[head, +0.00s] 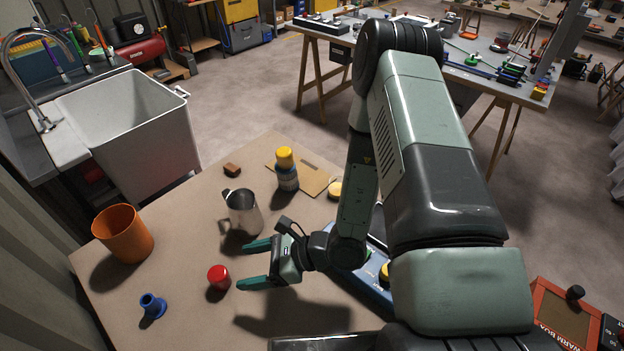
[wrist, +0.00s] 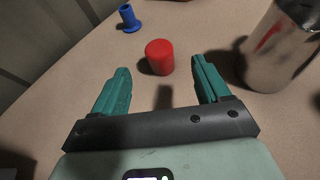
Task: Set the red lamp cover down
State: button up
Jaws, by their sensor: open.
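The red lamp cover (head: 218,277) is a small red rounded cylinder standing on the tan table (head: 185,215). In the wrist view the red lamp cover (wrist: 159,57) stands just beyond my fingertips, between their lines, apart from both. My gripper (head: 250,264) has teal fingers, spread wide and empty, pointing left towards the cover in the head view. In the wrist view my gripper (wrist: 160,82) shows a clear gap between its fingers, with only table and shadow there.
A metal jug (head: 243,212) stands close to the upper finger; it is at the right in the wrist view (wrist: 283,45). A yellow-capped bottle (head: 286,170) stands behind the jug.

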jog(key=s+d+r+n+h, duration=0.1)
jog(key=d+r+n+h, duration=0.1)
jog(key=r+n, duration=0.3)
jog(key=s+d+r+n+g+h, duration=0.1)
jog(key=d+r+n+h, duration=0.2)
jog(key=r, duration=1.1)
jog(key=s+d+r+n+g+h, duration=0.1)
jog(key=d+r+n+h, duration=0.2)
jog(key=d+r+n, duration=0.2)
notch_tip(320, 180, up, 4)
jog(key=n, duration=0.3)
jog(key=shift+s+r, duration=0.25)
jog(key=shift+s, duration=0.05)
jog(key=shift+o, duration=0.2)
jog(key=s+d+r+n+t+h, duration=0.1)
jog(key=s+d+r+t+h, duration=0.1)
jog(key=d+r, duration=0.3)
jog(key=s+d+r+n+t+h, duration=0.2)
jog(key=s+d+r+t+h, duration=0.1)
jog(key=d+r+t, duration=0.1)
jog(key=shift+d+r+t+h, duration=0.3)
jog(key=shift+d+r+t, duration=0.1)
jog(key=shift+d+r, duration=0.6)
jog(key=shift+f, duration=0.1)
jog(key=shift+w, duration=0.1)
